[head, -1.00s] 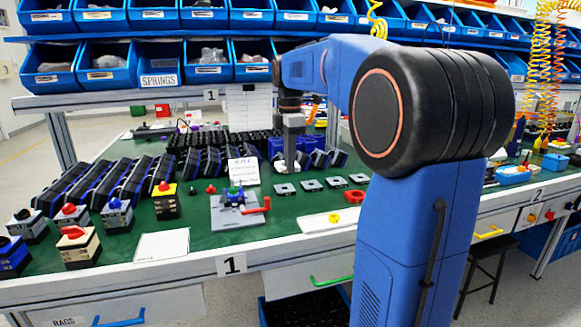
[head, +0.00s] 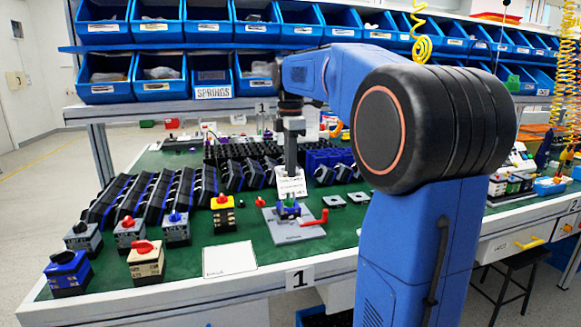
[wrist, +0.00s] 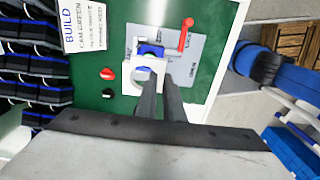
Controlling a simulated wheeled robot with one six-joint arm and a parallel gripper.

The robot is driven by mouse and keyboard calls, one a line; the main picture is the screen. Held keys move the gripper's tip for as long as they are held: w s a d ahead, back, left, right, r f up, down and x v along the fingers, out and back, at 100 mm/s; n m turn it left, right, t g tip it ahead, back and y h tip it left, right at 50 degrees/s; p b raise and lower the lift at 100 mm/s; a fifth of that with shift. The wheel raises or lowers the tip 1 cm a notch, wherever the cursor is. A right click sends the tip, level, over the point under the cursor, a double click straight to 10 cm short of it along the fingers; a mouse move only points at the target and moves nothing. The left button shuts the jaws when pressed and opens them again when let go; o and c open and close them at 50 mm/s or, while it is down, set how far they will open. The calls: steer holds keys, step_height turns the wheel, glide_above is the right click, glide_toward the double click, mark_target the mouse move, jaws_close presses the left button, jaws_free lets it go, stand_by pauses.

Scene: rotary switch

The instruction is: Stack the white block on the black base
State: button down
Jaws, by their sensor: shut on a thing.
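My gripper (wrist: 160,85) points down with its dark fingers shut on a white block (wrist: 141,82), which has a round opening. I cannot make out the black base. I cannot tell whether the white block touches anything below.
Red and black knobs (wrist: 108,74) lie left of the plate in the wrist view. Finished switches (head: 177,228) stand at the left front, with sloped black bins (head: 150,200) behind. Square plates (head: 334,201) lie right.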

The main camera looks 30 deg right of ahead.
steer(key=shift+f, duration=0.1)
steer(key=shift+f, duration=2.3)
steer(key=shift+f, duration=1.8)
steer(key=c, duration=1.8)
jaws_free()
step_height(320, 180, up, 17)
steer(key=shift+r, duration=0.2)
steer(key=shift+s, duration=0.2)
